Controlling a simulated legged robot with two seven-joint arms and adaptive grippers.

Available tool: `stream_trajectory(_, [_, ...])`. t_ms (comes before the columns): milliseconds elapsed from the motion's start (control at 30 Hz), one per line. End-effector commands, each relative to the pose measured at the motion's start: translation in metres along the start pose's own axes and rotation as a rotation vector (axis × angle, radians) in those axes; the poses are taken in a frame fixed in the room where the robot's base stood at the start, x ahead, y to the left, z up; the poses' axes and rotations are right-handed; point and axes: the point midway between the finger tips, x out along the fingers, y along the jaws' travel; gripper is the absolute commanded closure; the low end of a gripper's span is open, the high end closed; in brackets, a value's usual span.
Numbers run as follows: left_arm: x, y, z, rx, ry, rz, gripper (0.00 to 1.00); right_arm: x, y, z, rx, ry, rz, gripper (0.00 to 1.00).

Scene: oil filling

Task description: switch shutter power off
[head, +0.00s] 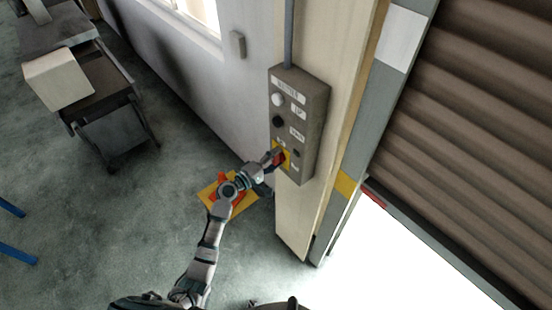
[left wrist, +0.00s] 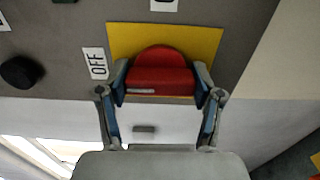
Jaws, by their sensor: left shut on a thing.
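The grey shutter control box (head: 313,99) is fixed to the post beside the shutter. It carries a white button (head: 278,100), a black button (head: 278,121) and, near its lower end, a red switch knob (left wrist: 160,72) on a yellow plate (left wrist: 213,42). An OFF label (left wrist: 95,63) sits left of the knob in the left wrist view. My left gripper (left wrist: 160,88) is shut on the red knob, one finger on each side. In the head view my left gripper (head: 275,160) covers part of the knob. My right gripper is not in view.
The roller shutter (head: 470,130) is at the right, with a bright gap below it. A cart (head: 112,100) with a pale box (head: 58,79) stands at the left. A yellow and red object (head: 243,196) lies on the floor below my left arm.

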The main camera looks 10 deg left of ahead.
Motion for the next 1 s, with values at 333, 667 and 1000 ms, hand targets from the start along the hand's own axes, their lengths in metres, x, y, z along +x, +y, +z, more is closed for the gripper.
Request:
stream_trajectory(333, [-0.001, -0.001, -0.001, -0.001, 0.003, -0.001, 0.08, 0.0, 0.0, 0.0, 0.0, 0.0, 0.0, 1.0])
stream_trajectory(667, [-0.007, -0.001, 0.0, 0.001, 0.002, -0.002, 0.08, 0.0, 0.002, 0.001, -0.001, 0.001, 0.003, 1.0])
stream_trajectory(1000, [-0.075, -0.003, -0.002, 0.0, 0.002, -0.005, 0.08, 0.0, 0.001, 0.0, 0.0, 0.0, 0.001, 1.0])
